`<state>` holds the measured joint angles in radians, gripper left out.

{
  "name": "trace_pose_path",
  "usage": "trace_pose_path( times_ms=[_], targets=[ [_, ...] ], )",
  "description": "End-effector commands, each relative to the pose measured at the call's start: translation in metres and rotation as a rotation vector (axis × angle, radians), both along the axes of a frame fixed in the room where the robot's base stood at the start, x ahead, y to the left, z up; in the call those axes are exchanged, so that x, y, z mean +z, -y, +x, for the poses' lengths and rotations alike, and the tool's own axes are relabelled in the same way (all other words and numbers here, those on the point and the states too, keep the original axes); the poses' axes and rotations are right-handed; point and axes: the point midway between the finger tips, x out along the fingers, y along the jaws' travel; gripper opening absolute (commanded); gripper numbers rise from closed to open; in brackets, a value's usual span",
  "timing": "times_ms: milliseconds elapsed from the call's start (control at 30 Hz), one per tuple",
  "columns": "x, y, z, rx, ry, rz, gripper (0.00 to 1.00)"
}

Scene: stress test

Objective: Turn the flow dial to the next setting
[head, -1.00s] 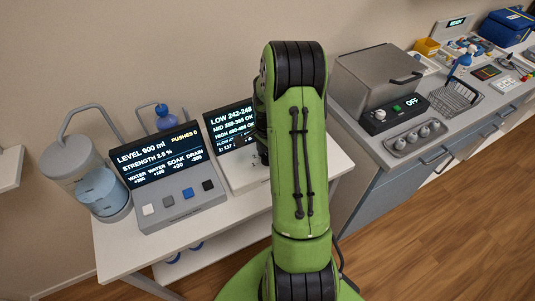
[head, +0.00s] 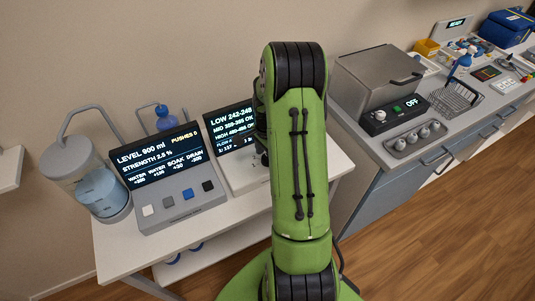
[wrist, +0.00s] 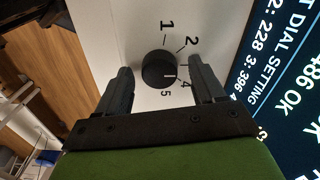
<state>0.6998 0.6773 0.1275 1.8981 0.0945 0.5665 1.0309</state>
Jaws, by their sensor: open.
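The flow dial (wrist: 159,70) is a round black knob on a white panel in the wrist view, with a short white mark on its right side. Numbers 1, 2, 4 and 5 show around it; the place between 2 and 4 is partly covered by the right finger. My gripper (wrist: 162,68) is open, with one finger on each side of the dial and visible gaps between. In the head view my green arm hides the dial. The flow unit's dark screen (head: 230,129) shows LOW, MID and HIGH readings; it also shows in the wrist view (wrist: 290,75).
A control box (head: 180,203) with several square buttons and a level screen stands left of the flow unit on the white table (head: 115,255). A clear water tank (head: 98,190) stands at far left. A grey bench with a lidded device (head: 375,80) is on the right.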

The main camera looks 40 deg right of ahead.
Motion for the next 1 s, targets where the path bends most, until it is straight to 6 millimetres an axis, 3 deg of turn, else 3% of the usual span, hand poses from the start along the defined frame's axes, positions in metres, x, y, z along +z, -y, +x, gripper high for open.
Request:
trace_pose_path(
  times_ms=[167,267,700,833,1000],
  targets=[
    [0.004,0.0,0.0,0.0,0.0,0.0,0.69],
    [0.02,0.0,0.001,0.0,0.003,-0.002,0.69],
    [0.138,0.0,0.0,0.001,0.003,-0.002,0.69],
    [0.154,0.0,0.0,0.001,0.001,0.0,0.69],
    [0.158,0.0,0.0,0.001,0.0,0.0,0.69]
  ],
)
